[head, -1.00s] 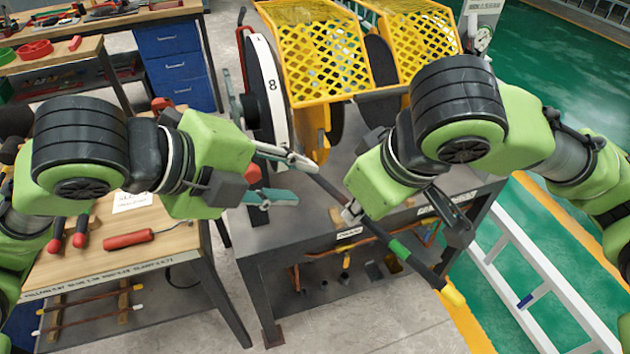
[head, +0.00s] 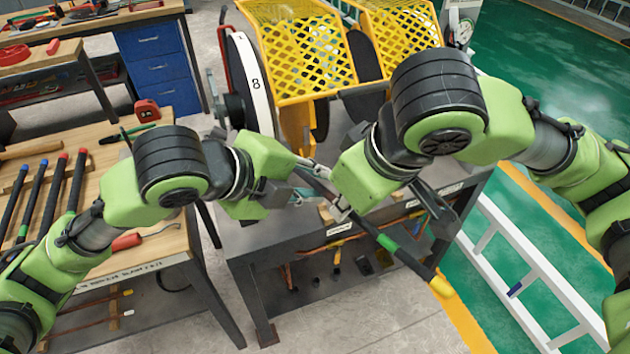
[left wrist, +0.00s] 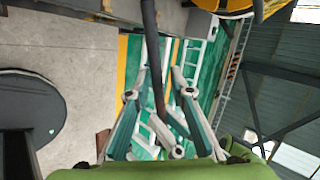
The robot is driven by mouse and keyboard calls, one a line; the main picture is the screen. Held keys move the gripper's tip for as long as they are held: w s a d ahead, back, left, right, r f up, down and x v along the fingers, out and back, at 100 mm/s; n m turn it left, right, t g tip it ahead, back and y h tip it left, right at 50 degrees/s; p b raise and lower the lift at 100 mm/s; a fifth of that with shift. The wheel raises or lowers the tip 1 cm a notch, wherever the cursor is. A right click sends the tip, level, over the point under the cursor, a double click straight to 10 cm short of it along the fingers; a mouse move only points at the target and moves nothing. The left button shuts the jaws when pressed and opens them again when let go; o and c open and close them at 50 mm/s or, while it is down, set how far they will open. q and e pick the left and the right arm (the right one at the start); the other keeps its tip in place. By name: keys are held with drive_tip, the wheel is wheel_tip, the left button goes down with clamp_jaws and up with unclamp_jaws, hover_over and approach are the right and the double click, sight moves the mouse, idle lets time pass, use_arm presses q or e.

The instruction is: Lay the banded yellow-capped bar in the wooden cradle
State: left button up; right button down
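The dark bar (head: 408,259) slants above the dark bench's front edge, with a green band (head: 387,242) and a yellow cap (head: 441,286) at its lower right end. My right gripper (head: 342,212) is shut on it, above the band. My left gripper (head: 308,178) is at the bar's upper left part. In the left wrist view the bar (left wrist: 154,60) runs between the spread fingers (left wrist: 160,98), and I see gaps beside it. Small wooden blocks (head: 325,214) on the bench are partly hidden behind the arms; I cannot tell whether they are the wooden cradle.
The dark bench (head: 262,262) carries a machine with yellow mesh guards (head: 300,50) and a white numbered wheel (head: 250,85). A wooden bench (head: 150,255) at left holds several colour-banded rods and a red-handled tool. A white ladder (head: 530,270) lies at right.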

use_arm(q)
clamp_jaws()
drive_tip(key=shift+r, duration=0.15)
use_arm(e)
drive_tip(key=c, duration=2)
unclamp_jaws()
